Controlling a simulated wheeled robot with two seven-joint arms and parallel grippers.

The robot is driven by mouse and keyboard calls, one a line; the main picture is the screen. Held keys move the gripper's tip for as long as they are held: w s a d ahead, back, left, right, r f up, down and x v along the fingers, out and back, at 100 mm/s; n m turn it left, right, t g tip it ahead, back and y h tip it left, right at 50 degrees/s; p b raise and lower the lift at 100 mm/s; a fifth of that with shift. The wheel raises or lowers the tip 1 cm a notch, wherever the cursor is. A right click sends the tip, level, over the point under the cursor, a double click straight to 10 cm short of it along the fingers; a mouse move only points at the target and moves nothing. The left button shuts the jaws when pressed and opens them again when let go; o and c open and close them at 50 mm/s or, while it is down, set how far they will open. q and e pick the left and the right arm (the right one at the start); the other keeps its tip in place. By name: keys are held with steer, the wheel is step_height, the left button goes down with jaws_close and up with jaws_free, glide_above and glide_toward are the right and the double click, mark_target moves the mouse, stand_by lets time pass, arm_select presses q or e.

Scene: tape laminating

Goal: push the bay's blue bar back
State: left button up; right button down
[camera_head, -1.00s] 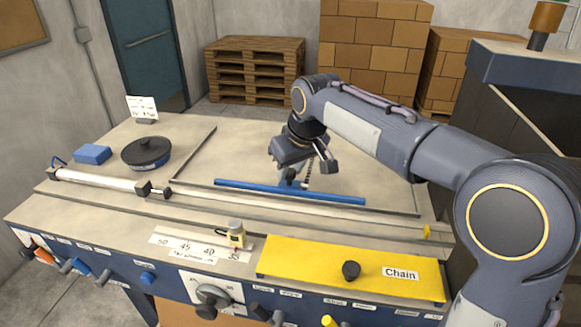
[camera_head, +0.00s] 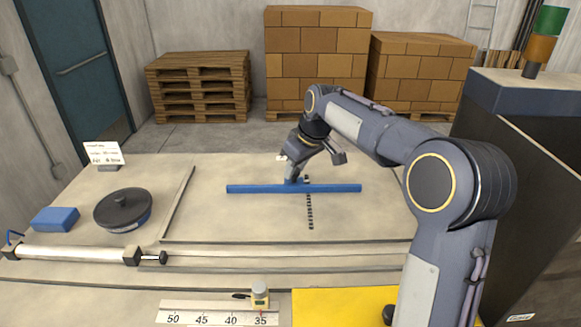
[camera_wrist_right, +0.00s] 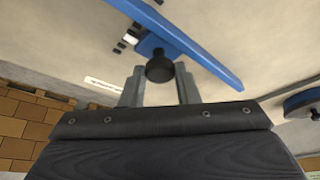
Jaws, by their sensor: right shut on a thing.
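The blue bar (camera_head: 335,188) lies across the pale bay floor (camera_head: 230,218), roughly parallel to the front rail. It stands well back from the bay's front edge. A row of dark marks (camera_head: 310,212) shows on the floor in front of it. My right gripper (camera_head: 294,177) is at the bar's middle, on its far side. In the right wrist view, the gripper's fingers (camera_wrist_right: 160,76) are either side of a black knob (camera_wrist_right: 160,69) on the blue bar's bracket, shut on it. The blue bar (camera_wrist_right: 200,45) runs diagonally there. My left gripper is not in view.
A black round weight (camera_head: 123,210) and a blue block (camera_head: 55,219) sit left of the bay. A white card (camera_head: 103,153) stands behind them. A silver cylinder (camera_head: 75,253) lies along the front left. The bay floor behind the bar looks clear.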

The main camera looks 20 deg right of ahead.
mark_target(304, 185)
steer(key=c, duration=1.1)
jaws_free()
steer(key=shift+r, duration=0.1)
steer(key=b+v, duration=0.1)
steer(key=v, duration=0.6)
steer(key=shift+s+r, duration=0.15)
steer(key=shift+r, duration=0.15)
